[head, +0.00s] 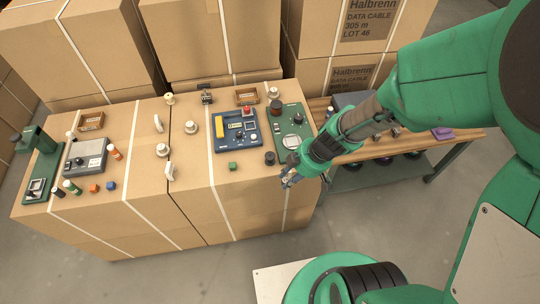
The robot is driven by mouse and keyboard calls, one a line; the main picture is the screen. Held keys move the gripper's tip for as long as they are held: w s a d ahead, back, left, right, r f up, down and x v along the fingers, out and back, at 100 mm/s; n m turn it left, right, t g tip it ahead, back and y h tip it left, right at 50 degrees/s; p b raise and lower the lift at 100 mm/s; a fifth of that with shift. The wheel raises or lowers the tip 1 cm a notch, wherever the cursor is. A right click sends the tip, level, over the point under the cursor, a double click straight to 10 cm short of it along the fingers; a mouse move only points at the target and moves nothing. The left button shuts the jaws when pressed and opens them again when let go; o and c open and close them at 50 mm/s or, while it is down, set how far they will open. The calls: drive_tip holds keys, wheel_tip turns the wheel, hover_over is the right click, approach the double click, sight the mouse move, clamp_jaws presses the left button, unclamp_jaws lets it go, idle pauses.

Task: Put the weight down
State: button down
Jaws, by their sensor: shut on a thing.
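My gripper (288,179) is at the front right edge of the cardboard-box top, at the end of my green arm. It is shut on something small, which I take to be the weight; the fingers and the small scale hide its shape. A short dark cylinder (269,158) stands on the box top just left of and behind my gripper. A green board with a round pale dial (291,143) lies directly behind my gripper.
A blue device with a yellow bar (237,131), a green cube (232,166) and a grey scale (86,158) stand on the boxes (200,197). White spools and small bottles are scattered left. A wooden bench (405,145) is at right. Bare cardboard lies front-centre.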

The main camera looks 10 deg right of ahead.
drive_tip(key=shift+w, duration=0.15)
hover_over(268, 155)
drive_tip(key=d, duration=0.2)
drive_tip(key=shift+s+a+f, duration=0.15)
drive_tip(key=shift+s+f, duration=0.1)
drive_tip(key=shift+f, duration=0.5)
idle(0.4)
drive_tip(key=shift+f+b, duration=0.65)
drive_tip(key=shift+f, duration=1.1)
drive_tip(key=shift+f, duration=0.2)
drive_tip(key=c, duration=1.5)
unclamp_jaws()
drive_tip(key=shift+r, duration=0.2)
drive_tip(key=p+v, duration=0.2)
drive_tip(key=v, duration=1)
